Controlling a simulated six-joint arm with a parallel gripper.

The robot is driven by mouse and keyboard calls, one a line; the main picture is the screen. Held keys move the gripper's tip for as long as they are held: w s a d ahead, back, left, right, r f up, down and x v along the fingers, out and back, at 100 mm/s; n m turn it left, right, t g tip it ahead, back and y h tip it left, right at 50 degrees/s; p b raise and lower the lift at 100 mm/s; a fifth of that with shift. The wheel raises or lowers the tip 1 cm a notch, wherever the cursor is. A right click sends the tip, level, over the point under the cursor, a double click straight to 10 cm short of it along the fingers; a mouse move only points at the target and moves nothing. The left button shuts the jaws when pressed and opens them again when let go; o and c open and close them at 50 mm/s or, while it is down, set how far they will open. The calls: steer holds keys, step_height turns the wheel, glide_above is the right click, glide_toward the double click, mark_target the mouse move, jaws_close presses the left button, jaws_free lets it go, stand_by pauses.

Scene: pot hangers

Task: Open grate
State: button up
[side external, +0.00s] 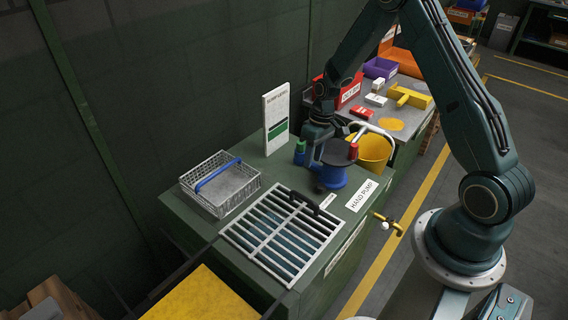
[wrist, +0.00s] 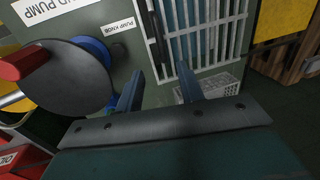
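The grate (side external: 268,249) is a pale metal frame of bars lying flat over an opening in the green counter, with blue showing between the bars. A dark handle (side external: 305,201) sits at its far right edge. In the wrist view the grate (wrist: 212,45) is ahead of my fingers. My gripper (wrist: 160,68) is open and empty, its two blue fingers apart. The side view shows my wrist above the counter near the hand pump, behind the grate, and apart from it.
The hand pump, with a dark round top (wrist: 62,80) and a blue base (side external: 333,177), stands close to my gripper. A wire basket (side external: 222,188) sits left of the grate. A white sign (side external: 276,118) stands behind. A yellow bucket (side external: 374,155) is to the right.

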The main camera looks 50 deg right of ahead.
steer(key=shift+f, duration=0.15)
steer(key=shift+a+f, duration=0.45)
steer(key=shift+f, duration=1.75)
steer(key=shift+a+f, duration=0.45)
steer(key=shift+f, duration=1.75)
steer(key=shift+a+f, duration=0.45)
steer(key=shift+f, duration=1.75)
steer(key=shift+c, duration=0.2)
jaws_close()
